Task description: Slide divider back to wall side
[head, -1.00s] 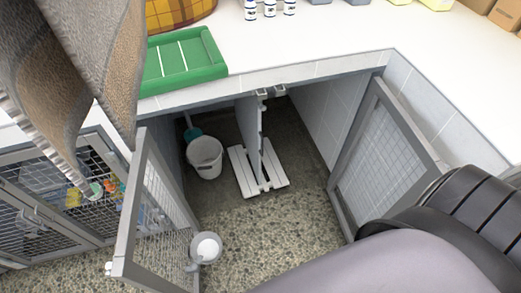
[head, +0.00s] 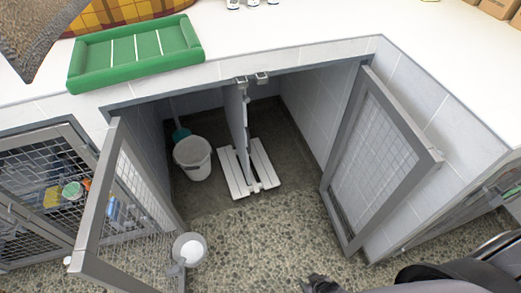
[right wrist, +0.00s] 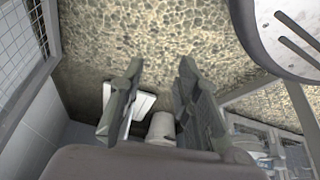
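The divider (head: 237,120) is a thin grey upright panel, seen nearly edge-on, in the middle of the open kennel in the head view. Its lower end is by a white slatted board (head: 264,163) on the kennel floor. Two small metal brackets (head: 252,79) sit at the top front edge. The kennel's right side wall (head: 309,108) is pale tile. My right gripper (head: 318,285) shows at the bottom edge, well in front of the divider. In the right wrist view my right gripper (right wrist: 158,75) has its fingers apart with nothing between them. My left gripper is out of view.
Mesh doors stand open at left (head: 96,215) and right (head: 375,165). A white bucket (head: 193,158) stands left of the divider, and a bowl (head: 189,249) is by the left door.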

